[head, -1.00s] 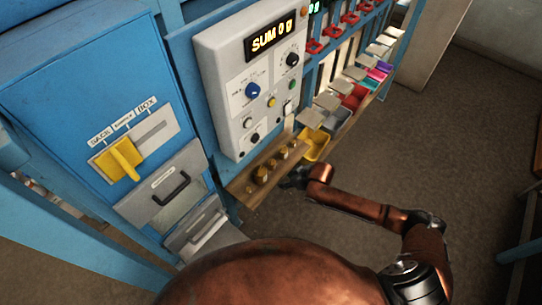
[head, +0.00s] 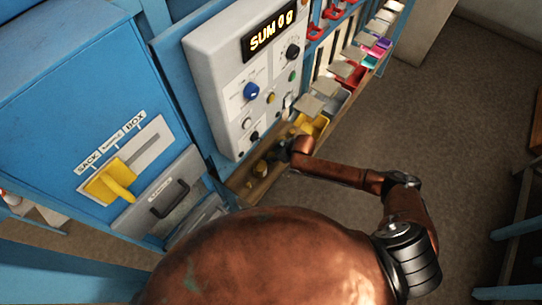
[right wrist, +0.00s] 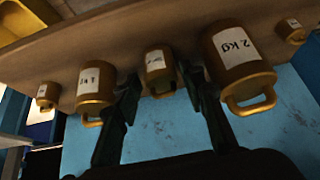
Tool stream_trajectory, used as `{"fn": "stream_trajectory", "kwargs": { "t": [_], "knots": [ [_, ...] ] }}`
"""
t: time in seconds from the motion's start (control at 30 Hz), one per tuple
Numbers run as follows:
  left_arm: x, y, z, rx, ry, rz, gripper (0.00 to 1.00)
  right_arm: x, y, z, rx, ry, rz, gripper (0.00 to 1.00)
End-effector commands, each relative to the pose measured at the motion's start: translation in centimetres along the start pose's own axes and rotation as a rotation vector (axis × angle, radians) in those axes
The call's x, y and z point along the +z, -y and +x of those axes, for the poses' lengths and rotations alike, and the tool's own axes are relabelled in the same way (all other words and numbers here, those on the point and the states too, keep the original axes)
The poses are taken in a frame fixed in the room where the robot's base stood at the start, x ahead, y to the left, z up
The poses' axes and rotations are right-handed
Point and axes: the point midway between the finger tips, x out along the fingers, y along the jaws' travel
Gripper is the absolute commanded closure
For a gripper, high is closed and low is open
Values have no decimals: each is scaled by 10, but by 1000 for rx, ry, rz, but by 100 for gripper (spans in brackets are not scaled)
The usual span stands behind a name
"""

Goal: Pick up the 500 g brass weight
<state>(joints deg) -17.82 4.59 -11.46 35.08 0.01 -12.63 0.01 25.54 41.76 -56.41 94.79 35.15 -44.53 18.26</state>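Several brass weights with handles and white labels sit along a wooden shelf. The middle weight (right wrist: 157,72), smaller than its two neighbours, looks like the 500 g brass weight, but its label is too small to read surely. In the right wrist view my right gripper (right wrist: 160,78) is open, one finger on each side of this weight, with no clear contact. The 2 kg weight (right wrist: 232,58) is right beside one finger, and another large weight (right wrist: 96,90) is beside the other. In the head view my right gripper (head: 292,150) partly hides the weights. My left gripper is not in view.
Smaller weights (right wrist: 47,95) (right wrist: 290,30) stand at both ends of the row. The wooden shelf (head: 240,184) lies below the grey control panel (head: 232,100), whose display reads SUM 0 g. A yellow tray (head: 314,125) is beside the gripper. Open floor lies to the right.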

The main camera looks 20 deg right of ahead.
Motion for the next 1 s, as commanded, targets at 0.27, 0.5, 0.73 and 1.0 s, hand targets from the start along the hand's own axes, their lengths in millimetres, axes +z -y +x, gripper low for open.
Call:
{"fn": "stream_trajectory", "kwargs": {
  "t": [0.27,0.5,0.73,1.0],
  "knots": [
    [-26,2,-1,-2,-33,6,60,0,1,19,-1,0,-4,62],
    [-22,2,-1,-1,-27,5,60,0,2,19,-1,0,-3,69],
    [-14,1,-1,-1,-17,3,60,0,2,19,-2,0,-3,84],
    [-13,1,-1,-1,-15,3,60,-1,2,18,-1,0,-3,100]
  ]
}}
